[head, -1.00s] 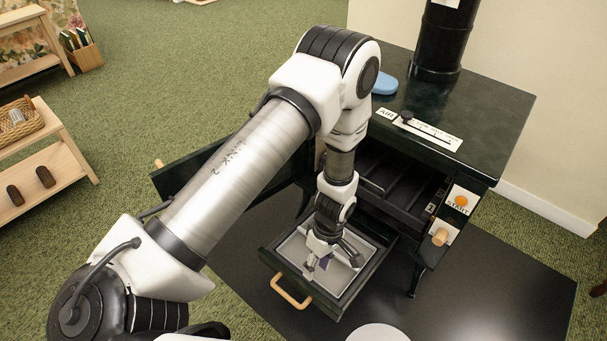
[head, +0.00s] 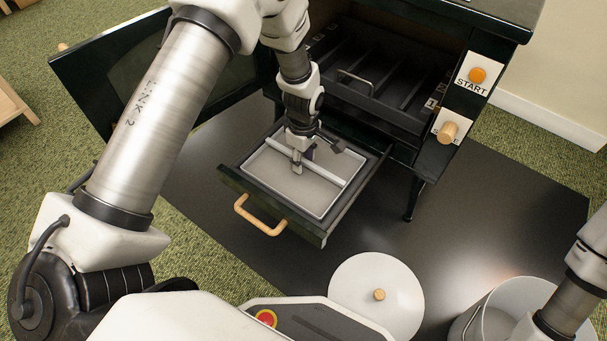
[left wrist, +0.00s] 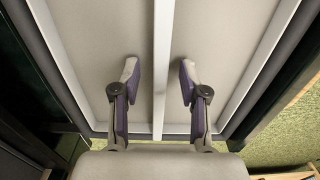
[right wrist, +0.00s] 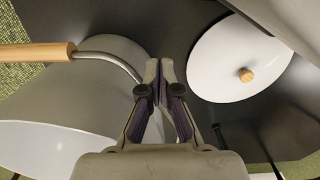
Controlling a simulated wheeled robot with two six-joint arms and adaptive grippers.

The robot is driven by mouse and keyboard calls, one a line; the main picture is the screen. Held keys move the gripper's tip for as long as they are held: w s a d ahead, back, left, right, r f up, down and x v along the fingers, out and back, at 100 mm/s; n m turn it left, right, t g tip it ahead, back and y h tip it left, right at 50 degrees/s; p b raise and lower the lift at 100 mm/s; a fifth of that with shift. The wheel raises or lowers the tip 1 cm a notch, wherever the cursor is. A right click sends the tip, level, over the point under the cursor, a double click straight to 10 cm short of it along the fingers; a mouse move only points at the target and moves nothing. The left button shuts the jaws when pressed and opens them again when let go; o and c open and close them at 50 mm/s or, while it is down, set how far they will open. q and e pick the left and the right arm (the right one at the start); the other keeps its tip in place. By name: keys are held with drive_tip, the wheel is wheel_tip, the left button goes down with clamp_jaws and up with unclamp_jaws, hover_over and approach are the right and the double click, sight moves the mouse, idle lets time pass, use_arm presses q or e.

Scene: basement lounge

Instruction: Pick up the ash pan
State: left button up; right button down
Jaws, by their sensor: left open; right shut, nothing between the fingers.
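The ash pan (head: 264,186) is a shallow pale-grey tray with a light bar (head: 333,180) across its middle. It sits inside the pulled-out dark drawer (head: 318,236) under the stove. My left gripper (head: 301,161) points down over the pan. In the left wrist view, its open fingers (left wrist: 160,75) stand on either side of the pan's bar (left wrist: 162,50), with a gap on each side. The pan (left wrist: 215,45) fills most of that view. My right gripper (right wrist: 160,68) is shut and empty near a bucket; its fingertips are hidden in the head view.
The drawer has a wooden handle (head: 262,216). The stove door (head: 110,75) hangs open at left. A grate with a metal handle (head: 355,84) sits above the drawer. A white lid (head: 350,275) and a pale bucket (head: 472,322) stand on the dark floor plate (head: 480,225).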

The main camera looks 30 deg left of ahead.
use_arm(q)
drive_tip(key=shift+f, duration=0.7)
drive_tip(key=shift+r, duration=0.2)
clamp_jaws()
